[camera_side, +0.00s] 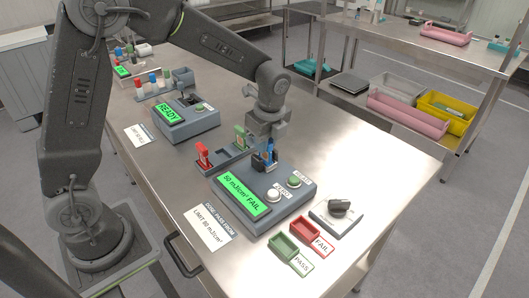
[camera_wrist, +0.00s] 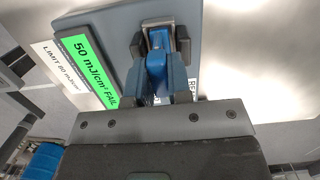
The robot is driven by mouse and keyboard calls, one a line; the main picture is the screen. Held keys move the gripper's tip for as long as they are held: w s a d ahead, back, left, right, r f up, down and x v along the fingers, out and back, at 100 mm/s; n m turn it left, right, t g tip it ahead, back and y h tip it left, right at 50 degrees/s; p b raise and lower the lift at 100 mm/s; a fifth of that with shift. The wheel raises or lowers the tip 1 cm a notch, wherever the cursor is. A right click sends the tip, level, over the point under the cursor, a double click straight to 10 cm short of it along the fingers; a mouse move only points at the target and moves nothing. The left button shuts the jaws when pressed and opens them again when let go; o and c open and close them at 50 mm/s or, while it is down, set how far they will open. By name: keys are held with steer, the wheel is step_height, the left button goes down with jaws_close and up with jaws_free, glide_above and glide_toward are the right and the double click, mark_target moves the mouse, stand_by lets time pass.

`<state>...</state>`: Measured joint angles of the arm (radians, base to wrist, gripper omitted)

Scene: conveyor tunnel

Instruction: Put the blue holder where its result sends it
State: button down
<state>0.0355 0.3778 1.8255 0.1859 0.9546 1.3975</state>
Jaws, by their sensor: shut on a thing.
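The blue holder (camera_side: 271,153) is upright at the back of the front grey reader (camera_side: 262,222). My gripper (camera_side: 265,146) is shut on it from above; the holder also shows between the fingers in the wrist view (camera_wrist: 156,72). I cannot tell whether its lower end is still seated in the reader. The reader's green display (camera_side: 241,196) reads 50 mJ/cm² FAIL. A card (camera_side: 214,228) beside it gives a limit that looks like 80 mJ/cm². A red tray (camera_side: 302,231) labelled FAIL and a green tray (camera_side: 282,246) labelled PASS are at the front, both looking empty.
A rack (camera_side: 222,160) behind the reader holds a red holder (camera_side: 203,154) and a green holder (camera_side: 240,136). A second reader (camera_side: 190,125) shows READY. A small box with a black knob (camera_side: 339,207) stands right of the trays. The table's right side is clear.

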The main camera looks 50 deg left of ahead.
steer(key=shift+r, duration=0.1)
stand_by(0.3)
steer(key=shift+r, duration=1.45)
steer(key=shift+r, duration=1.75)
steer(key=shift+d, duration=0.1)
